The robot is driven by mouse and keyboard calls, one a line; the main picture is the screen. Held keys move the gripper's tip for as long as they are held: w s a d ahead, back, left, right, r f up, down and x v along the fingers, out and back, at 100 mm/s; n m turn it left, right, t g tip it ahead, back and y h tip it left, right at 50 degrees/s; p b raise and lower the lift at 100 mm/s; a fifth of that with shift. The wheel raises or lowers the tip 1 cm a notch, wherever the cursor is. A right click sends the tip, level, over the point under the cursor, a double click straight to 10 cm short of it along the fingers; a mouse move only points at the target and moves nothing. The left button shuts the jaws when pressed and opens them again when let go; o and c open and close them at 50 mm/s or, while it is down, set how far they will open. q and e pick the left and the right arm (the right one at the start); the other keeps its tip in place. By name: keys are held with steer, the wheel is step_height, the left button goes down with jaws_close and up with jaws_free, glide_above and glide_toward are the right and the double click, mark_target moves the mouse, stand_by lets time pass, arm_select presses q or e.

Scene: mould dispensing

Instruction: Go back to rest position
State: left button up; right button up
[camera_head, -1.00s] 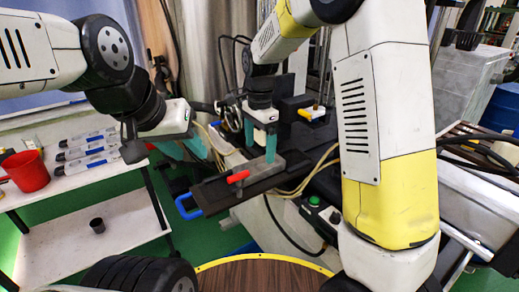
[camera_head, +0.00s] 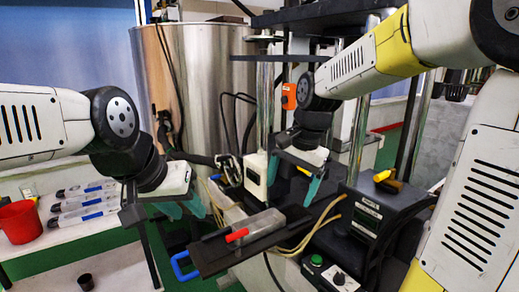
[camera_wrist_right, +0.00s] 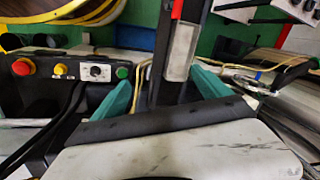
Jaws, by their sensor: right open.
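My left gripper (camera_head: 182,210) is at the left in the head view, its teal fingers spread apart with nothing between them. My right gripper (camera_head: 295,178) is open and empty above and to the right of the dark mould plate (camera_head: 215,254). In the right wrist view its teal fingers (camera_wrist_right: 165,90) stand wide apart, with the grey block (camera_wrist_right: 181,52) showing beyond them. The grey block with a red handle (camera_head: 237,235) lies on the mould plate, apart from both grippers. A blue handle (camera_head: 184,266) sticks out at the plate's left end.
A machine with a control box (camera_head: 370,220) and posts stands right of the plate. A large steel cylinder (camera_head: 190,90) is behind. A white table at left holds a red cup (camera_head: 20,222) and several tubes (camera_head: 85,203). Cables run beside the plate.

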steer(key=s+d+r+n+t, duration=0.1)
steer(key=s+d+n+t, duration=0.1)
steer(key=s, duration=0.5)
steer(key=s+d+r+n+t, duration=0.2)
steer(key=s+d+n, duration=0.2)
steer(key=s+n, duration=0.1)
steer(key=shift+s+d, duration=0.35)
steer(key=shift+s, duration=0.55)
